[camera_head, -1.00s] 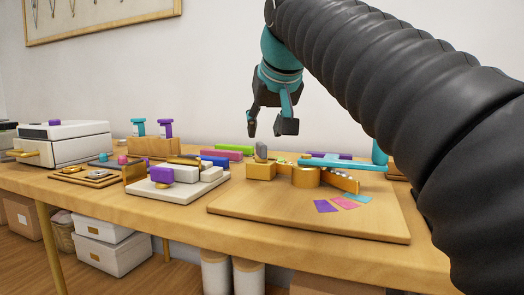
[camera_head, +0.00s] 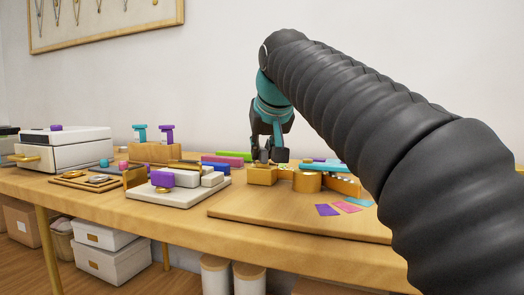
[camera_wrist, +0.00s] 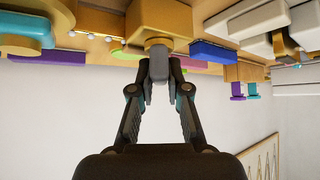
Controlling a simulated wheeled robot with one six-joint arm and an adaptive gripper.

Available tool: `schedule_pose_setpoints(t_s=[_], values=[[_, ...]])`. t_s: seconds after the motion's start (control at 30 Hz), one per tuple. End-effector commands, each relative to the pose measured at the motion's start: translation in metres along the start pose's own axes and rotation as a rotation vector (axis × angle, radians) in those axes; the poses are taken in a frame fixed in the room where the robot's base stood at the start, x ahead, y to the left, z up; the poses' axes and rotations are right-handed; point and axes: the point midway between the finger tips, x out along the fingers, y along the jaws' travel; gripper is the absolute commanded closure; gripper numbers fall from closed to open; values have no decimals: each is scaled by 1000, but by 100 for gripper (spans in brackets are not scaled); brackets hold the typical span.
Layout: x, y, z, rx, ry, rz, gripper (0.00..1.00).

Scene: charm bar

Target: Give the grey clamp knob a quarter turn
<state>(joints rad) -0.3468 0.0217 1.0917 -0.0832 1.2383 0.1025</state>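The grey clamp knob (camera_head: 263,156) stands up on the yellow clamp block (camera_head: 262,176) at the back left of the wooden board. My gripper (camera_head: 268,154) is low over the block, pointing down, with its fingers apart on either side of the knob. In the wrist view, which is upside down, the grey knob (camera_wrist: 158,68) lies between the fingertips, under a round yellow collar (camera_wrist: 158,43). A narrow gap seems to show beside the knob, so the fingers look open around it. Whether either finger touches it is hard to see.
The wooden board (camera_head: 290,225) also bears a round brass part (camera_head: 307,182) and coloured swatches (camera_head: 327,210). A white slab (camera_head: 150,196) with blocks lies to the left. Blue (camera_head: 214,162) and green (camera_head: 229,154) bars lie behind. My arm covers the table's right side.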

Motion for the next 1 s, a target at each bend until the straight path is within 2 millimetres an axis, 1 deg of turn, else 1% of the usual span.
schedule_pose_setpoints(t_s=[0.27,0.47,0.67,1.0], values=[[-1,1,0,-7,0,-6,100],[-2,1,-1,-50,0,-50,100],[-2,2,-3,-145,-1,-145,100],[-2,3,-3,-366,-1,-369,100]])
